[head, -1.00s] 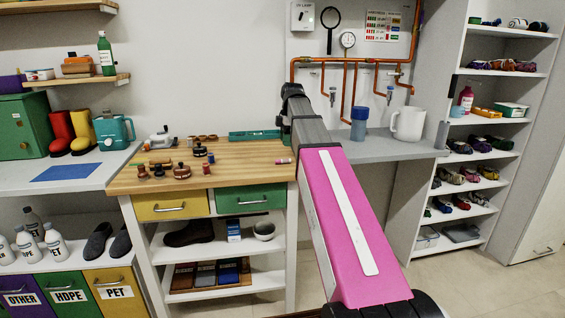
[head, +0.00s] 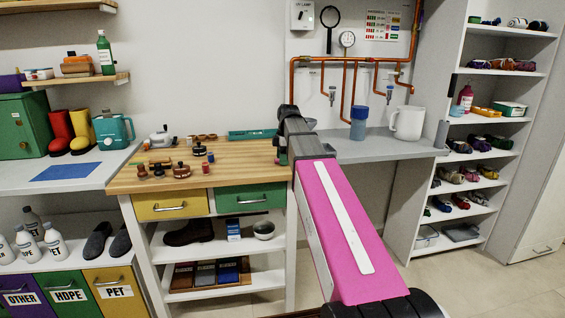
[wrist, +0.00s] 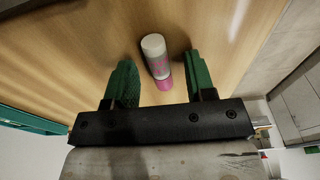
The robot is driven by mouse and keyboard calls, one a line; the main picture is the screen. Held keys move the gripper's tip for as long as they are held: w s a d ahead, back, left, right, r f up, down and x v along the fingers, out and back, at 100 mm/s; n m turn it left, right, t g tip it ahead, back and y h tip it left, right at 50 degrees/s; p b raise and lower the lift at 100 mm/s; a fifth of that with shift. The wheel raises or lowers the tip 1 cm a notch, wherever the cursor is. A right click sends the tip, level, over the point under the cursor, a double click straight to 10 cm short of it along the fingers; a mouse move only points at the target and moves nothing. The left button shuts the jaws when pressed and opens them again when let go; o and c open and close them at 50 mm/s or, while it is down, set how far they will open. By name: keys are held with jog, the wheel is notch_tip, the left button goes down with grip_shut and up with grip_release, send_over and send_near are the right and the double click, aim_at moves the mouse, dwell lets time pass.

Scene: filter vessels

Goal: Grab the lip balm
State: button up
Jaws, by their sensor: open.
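The lip balm (wrist: 155,58) is a small cylinder, white at one end and pink toward the other. It lies on the wooden worktop (wrist: 70,60). In the wrist view my gripper (wrist: 159,66) is open, with one green finger on each side of the lip balm and a gap to each. The pink end is near the dark gripper body. In the head view my gripper (head: 281,153) is low over the right edge of the wooden worktop, and the lip balm is hidden behind it or too small to make out.
A green tray (head: 252,134) lies at the back of the worktop. Several stampers and small bottles, such as a dark-knobbed stamper (head: 181,171), stand to the left.

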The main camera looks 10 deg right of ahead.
grip_shut()
dwell(0.5)
